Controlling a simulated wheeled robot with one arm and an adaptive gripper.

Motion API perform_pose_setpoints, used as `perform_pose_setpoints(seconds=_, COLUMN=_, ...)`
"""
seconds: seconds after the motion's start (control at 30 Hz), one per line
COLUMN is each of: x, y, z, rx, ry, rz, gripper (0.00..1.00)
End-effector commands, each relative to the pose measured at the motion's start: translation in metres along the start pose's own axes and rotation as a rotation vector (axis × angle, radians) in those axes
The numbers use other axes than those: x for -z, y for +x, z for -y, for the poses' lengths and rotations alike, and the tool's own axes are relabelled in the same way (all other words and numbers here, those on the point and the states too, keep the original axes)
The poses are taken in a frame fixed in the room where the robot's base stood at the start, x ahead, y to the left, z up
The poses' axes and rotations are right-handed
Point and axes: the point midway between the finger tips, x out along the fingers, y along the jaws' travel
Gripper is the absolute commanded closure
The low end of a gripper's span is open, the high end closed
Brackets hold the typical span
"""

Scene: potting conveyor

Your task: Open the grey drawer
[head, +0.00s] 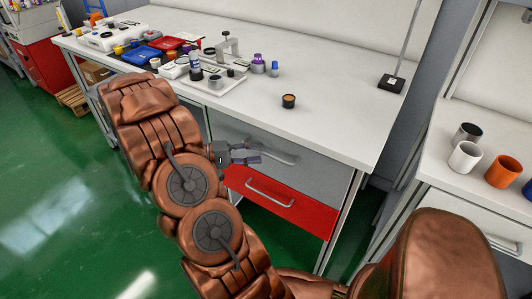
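The grey drawer (312,164) is under the white workbench, directly above a red drawer (301,208). Its front looks flush with the bench, so it appears shut. It has a curved metal bar handle (282,158) near the upper middle of its front. My gripper (252,153) is in front of the left part of the grey drawer, just left of the handle, with its fingers pointing right. The two fingers look apart with nothing between them. Whether a finger touches the handle or drawer front cannot be told. My arm hides the area left of the drawer.
The red drawer has its own handle (270,193). The white workbench (335,125) carries a small dark pot (289,101), a black stand base (391,83) and several tools. At right, a second bench holds a white cup (464,158) and an orange cup (502,172). Green floor (60,185) is clear at left.

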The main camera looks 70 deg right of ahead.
Motion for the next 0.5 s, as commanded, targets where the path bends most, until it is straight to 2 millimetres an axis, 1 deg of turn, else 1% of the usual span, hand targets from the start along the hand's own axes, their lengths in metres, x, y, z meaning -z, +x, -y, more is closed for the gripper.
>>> perform_pose_setpoints(seconds=0.03, x=-0.001, y=0.008, z=-0.001, rx=-0.001, ry=-0.003, rz=0.004, gripper=0.63)
perform_pose_setpoints(seconds=0.1, x=-0.001, y=0.018, z=-0.001, rx=-0.001, ry=-0.003, rz=0.003, gripper=0.63)
perform_pose_setpoints(seconds=0.2, x=-0.001, y=0.028, z=-0.001, rx=-0.001, ry=-0.002, rz=0.003, gripper=0.63)
perform_pose_setpoints(seconds=0.33, x=-0.001, y=0.036, z=0.0, rx=0.001, ry=-0.001, rz=0.003, gripper=0.63)
perform_pose_setpoints(seconds=0.5, x=0.0, y=0.038, z=0.0, rx=0.001, ry=0.0, rz=0.0, gripper=0.63)
